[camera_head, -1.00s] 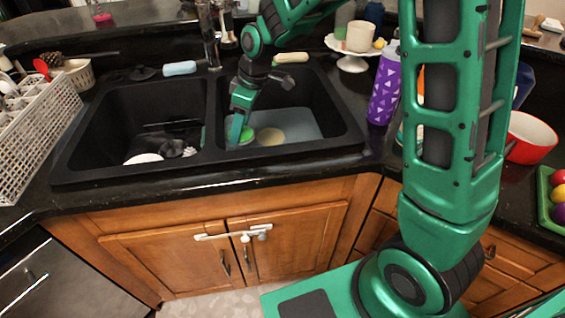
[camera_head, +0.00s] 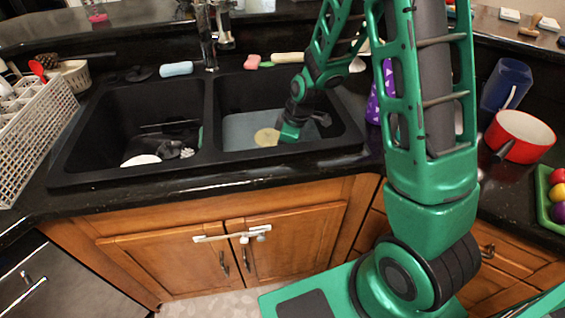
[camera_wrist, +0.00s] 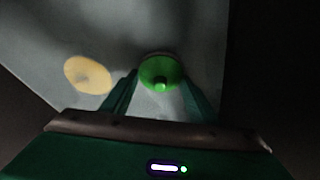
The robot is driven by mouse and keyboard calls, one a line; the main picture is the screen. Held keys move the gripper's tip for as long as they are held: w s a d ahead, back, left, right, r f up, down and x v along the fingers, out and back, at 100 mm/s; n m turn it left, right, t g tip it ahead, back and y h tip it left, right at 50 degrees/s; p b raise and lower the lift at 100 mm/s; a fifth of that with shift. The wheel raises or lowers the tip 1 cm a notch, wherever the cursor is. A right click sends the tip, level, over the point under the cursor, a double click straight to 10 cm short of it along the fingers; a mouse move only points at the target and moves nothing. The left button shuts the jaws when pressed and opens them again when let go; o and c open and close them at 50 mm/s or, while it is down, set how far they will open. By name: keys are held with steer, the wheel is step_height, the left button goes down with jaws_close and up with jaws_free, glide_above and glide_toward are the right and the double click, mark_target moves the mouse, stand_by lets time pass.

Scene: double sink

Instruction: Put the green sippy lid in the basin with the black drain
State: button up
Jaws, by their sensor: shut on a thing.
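The green sippy lid (camera_wrist: 160,72) is a round green disc with a small knob, seen between my fingertips in the wrist view. My gripper (camera_wrist: 160,80) is shut on it. In the head view my gripper (camera_head: 289,134) is low in the right basin (camera_head: 240,131), which has a pale blue-grey floor. The lid cannot be made out there. The left basin (camera_head: 115,130) is black inside; dark objects lie near its front right, and I cannot clearly make out a drain.
A pale yellow disc (camera_head: 267,137) lies on the right basin floor, left of my gripper; it also shows in the wrist view (camera_wrist: 88,74). A white round item (camera_head: 141,160) lies in the left basin. A divider (camera_head: 208,125) separates the basins. The faucet (camera_head: 208,40) stands behind.

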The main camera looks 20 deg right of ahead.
steer(key=shift+s+d+f, duration=0.1)
steer(key=shift+d+f, duration=0.2)
steer(key=shift+f, duration=1.9)
steer(key=o, duration=1.1)
steer(key=shift+f, duration=0.1)
steer(key=v, duration=1.2)
